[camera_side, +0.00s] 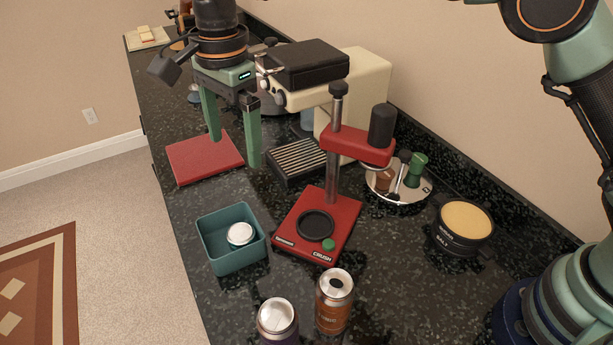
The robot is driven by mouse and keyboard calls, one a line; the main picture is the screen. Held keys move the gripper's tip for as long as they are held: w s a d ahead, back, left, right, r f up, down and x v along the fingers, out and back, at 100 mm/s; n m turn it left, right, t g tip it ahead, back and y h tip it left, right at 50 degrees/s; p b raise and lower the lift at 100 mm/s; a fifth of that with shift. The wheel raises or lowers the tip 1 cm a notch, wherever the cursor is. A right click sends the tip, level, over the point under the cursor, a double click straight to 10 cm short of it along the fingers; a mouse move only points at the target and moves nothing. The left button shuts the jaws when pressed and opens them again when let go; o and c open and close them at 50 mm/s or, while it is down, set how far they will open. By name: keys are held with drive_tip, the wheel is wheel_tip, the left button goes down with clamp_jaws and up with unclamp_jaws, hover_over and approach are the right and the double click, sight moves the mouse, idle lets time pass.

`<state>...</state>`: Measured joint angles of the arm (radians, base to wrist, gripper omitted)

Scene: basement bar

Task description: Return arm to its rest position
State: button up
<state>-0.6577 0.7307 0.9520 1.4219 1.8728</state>
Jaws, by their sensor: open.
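My gripper (234,153) hangs pointing down over the back half of the dark counter (200,265). Its two green fingers are spread apart with nothing between them. In the picture the fingers overlap the red mat (195,165) and the counter to its right; I cannot tell their exact height. My arm's base stands at the right edge, and much of the arm between base and gripper is out of frame.
A red press (336,205) stands mid-counter, with a cream machine (370,80) behind it. A teal bin (235,263) holds a white-lidded container (241,234). Two cans, one orange-brown (333,305) and one purple (277,318), stand in front. A round tray (420,193) and a yellow-topped pot (464,225) are right.

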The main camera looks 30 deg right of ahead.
drive_tip(key=s+d+r+n+t, duration=0.1)
drive_tip(key=d+r+n, duration=0.2)
drive_tip(key=d, duration=0.3)
drive_tip(key=s+d+r+n+t+y, duration=0.1)
drive_tip(key=s+d+r+n, duration=0.15)
drive_tip(key=d, duration=0.35)
drive_tip(key=d+r+n+t, duration=0.1)
drive_tip(key=d+r+n, duration=0.2)
drive_tip(key=d, duration=0.3)
drive_tip(key=s+d+f+n+t, duration=0.1)
drive_tip(key=s+d+f+n, duration=0.1)
drive_tip(key=s+d, duration=0.3)
drive_tip(key=s+d+f+n+t+h, duration=0.1)
drive_tip(key=s+d+f+n, duration=0.2)
drive_tip(key=d, duration=0.7)
drive_tip(key=s, duration=0.2)
drive_tip(key=shift+s, duration=0.4)
drive_tip(key=shift+n, duration=0.25)
